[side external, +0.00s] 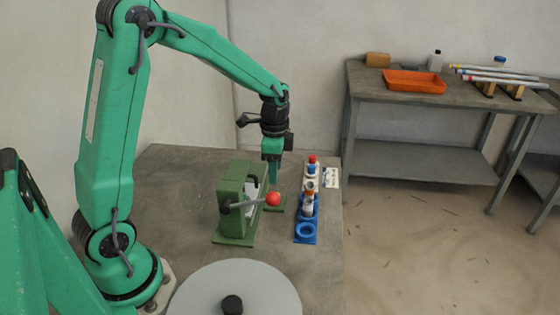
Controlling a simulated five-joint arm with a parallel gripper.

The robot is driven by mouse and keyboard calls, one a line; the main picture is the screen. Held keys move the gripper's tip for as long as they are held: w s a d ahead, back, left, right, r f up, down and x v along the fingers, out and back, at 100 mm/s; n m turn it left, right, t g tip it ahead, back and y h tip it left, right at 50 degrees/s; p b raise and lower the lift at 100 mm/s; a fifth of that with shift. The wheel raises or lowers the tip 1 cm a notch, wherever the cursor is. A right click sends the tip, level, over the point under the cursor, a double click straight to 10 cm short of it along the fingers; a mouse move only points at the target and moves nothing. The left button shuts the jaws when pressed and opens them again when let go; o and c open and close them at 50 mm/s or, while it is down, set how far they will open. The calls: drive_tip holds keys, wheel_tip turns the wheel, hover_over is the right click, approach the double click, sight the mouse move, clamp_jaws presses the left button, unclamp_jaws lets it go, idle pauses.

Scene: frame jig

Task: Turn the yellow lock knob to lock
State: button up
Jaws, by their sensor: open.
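The green frame jig (236,205) stands on the grey worktable, with a grey lever ending in a red ball (273,199) on its near side. I cannot make out a yellow lock knob in this view; it may be hidden by the jig or my gripper. My gripper (272,180) points down at the jig's right side, above and behind the red ball. It is open, and I see nothing held in it. Whether its fingertips touch the jig cannot be told from here.
A blue rack (306,239) with red, white and blue parts stands just right of the jig. A round grey disc (234,292) with a black knob is in front. A back bench holds an orange tray (414,82) and several rods. The table's right front is clear.

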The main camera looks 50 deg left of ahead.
drive_tip(key=m, duration=0.9)
drive_tip(key=shift+f, duration=0.1)
drive_tip(key=shift+f, duration=0.15)
drive_tip(key=shift+f, duration=3.75)
clamp_jaws()
